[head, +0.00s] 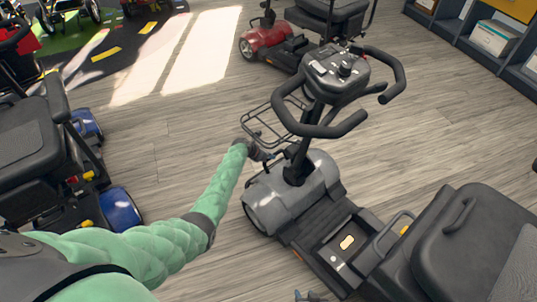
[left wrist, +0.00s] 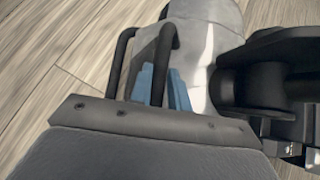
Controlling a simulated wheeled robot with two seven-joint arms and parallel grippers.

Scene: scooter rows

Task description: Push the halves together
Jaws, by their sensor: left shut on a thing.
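The grey front half (head: 290,195) of a scooter stands on the floor, with its black tiller and handlebars (head: 340,75) upright. The rear half (head: 440,250), with a black seat, is at the lower right; whether a gap separates the halves I cannot tell. My left gripper (head: 264,154) is beside the tiller's foot, below the wire basket. In the left wrist view its blue fingers (left wrist: 162,85) are shut on a black tube handle (left wrist: 120,65) by the grey cover (left wrist: 212,35). My right gripper (head: 310,296) barely shows at the bottom edge; its jaws are unclear.
A scooter with blue wheel covers (head: 120,208) stands at the left, near my left arm. A red scooter (head: 266,40) stands behind the front half. Shelves (head: 480,45) line the back right. Wooden floor (head: 185,120) is clear between the scooters.

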